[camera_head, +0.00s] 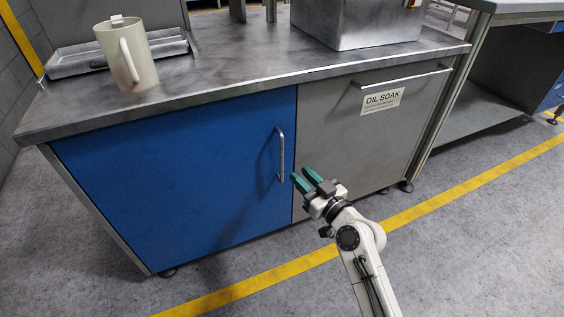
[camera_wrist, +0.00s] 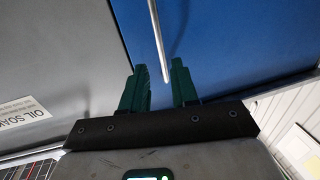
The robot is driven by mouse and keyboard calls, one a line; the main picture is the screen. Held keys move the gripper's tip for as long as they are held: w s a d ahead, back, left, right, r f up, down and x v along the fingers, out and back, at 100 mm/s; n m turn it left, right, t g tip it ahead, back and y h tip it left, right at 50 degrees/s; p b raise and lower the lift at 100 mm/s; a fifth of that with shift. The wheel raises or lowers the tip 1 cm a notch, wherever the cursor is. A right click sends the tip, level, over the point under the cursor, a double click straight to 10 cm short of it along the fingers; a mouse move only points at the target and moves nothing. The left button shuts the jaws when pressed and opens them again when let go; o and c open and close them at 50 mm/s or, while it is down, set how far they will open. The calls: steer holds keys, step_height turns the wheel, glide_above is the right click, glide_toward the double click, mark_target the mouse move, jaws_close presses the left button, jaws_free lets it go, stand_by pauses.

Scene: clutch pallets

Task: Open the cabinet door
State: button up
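The blue cabinet door (camera_head: 180,175) fills the left half of the bench front and looks shut. Its vertical metal handle (camera_head: 281,153) is near the door's right edge. My gripper (camera_head: 303,181) is just right of and below the handle, with its green fingers apart. In the wrist view, my gripper (camera_wrist: 160,82) is open, and the handle (camera_wrist: 158,45) reaches down toward the gap between the fingers. The blue door (camera_wrist: 220,40) lies behind it. I cannot tell whether the fingers touch the handle.
A grey panel marked OIL SOAK (camera_head: 383,99) with a horizontal handle (camera_head: 405,77) is right of the door. A pitcher (camera_head: 128,55), a metal tray (camera_head: 75,65) and a metal basin (camera_head: 365,25) stand on the bench top (camera_head: 230,55). The floor in front is clear, crossed by a yellow line (camera_head: 420,209).

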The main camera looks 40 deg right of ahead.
mark_target(283, 159)
steer(key=w, duration=0.9)
steer(key=shift+w+d, duration=0.3)
steer(key=shift+w, duration=0.05)
steer(key=shift+c, duration=0.2)
jaws_close()
